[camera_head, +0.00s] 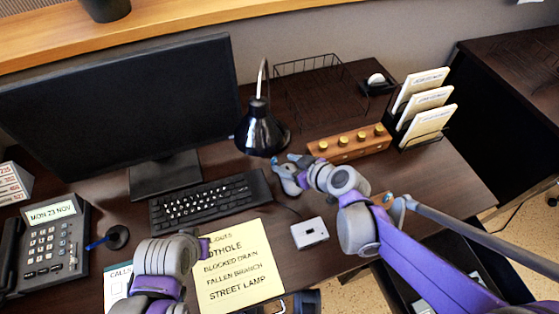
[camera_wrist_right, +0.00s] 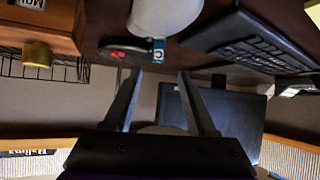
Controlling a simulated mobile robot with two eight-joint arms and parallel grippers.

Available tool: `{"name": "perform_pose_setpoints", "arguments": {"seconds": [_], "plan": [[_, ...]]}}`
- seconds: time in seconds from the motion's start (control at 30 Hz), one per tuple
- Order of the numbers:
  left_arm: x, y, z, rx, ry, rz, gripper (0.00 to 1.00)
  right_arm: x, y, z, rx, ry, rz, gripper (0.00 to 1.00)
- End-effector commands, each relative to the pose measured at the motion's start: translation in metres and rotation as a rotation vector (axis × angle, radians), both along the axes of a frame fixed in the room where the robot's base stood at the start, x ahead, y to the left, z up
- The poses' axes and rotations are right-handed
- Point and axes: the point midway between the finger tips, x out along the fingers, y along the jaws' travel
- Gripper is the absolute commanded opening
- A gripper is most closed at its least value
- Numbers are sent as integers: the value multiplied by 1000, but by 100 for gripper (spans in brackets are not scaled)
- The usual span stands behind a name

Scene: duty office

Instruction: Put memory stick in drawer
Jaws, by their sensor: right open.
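A small blue-and-white piece (camera_wrist_right: 158,50), which may be the memory stick, shows just beyond my right fingertips beside a pale rounded shape. My right gripper (camera_wrist_right: 160,75) is open, and no object is clearly held between its fingers. In the head view my right gripper (camera_head: 284,161) is low over the desk, beside the black lamp (camera_head: 262,135) and right of the keyboard (camera_head: 210,200). The memory stick cannot be made out there. An open drawer seems to show below the desk's right edge, partly hidden by my right arm. My left arm covers its fingers at the bottom left.
A wooden stamp rack (camera_head: 350,146) stands close right of my right gripper. A white box (camera_head: 309,233) and yellow note sheet (camera_head: 238,268) lie nearer. The monitor (camera_head: 120,105), telephone (camera_head: 45,240) and file holder (camera_head: 430,138) stand around. The right front desktop is partly clear.

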Motion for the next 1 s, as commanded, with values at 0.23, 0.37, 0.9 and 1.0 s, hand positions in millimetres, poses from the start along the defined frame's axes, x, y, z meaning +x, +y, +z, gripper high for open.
{"name": "perform_pose_setpoints", "arguments": {"seconds": [0.23, 0.37, 0.9, 1.0], "plan": [[0, 0, -6, 0, 2, 0, 0, 16, 13, -15, 0, 0, 0, 57], [0, 0, -10, 0, 3, 0, 0, 25, 19, -26, 1, 1, -1, 57], [0, 0, -16, 0, 5, 0, 0, 47, 36, -46, 0, -1, -2, 54], [0, 0, -16, 0, 5, 0, 0, 47, 35, -46, 0, -1, -2, 36]]}}
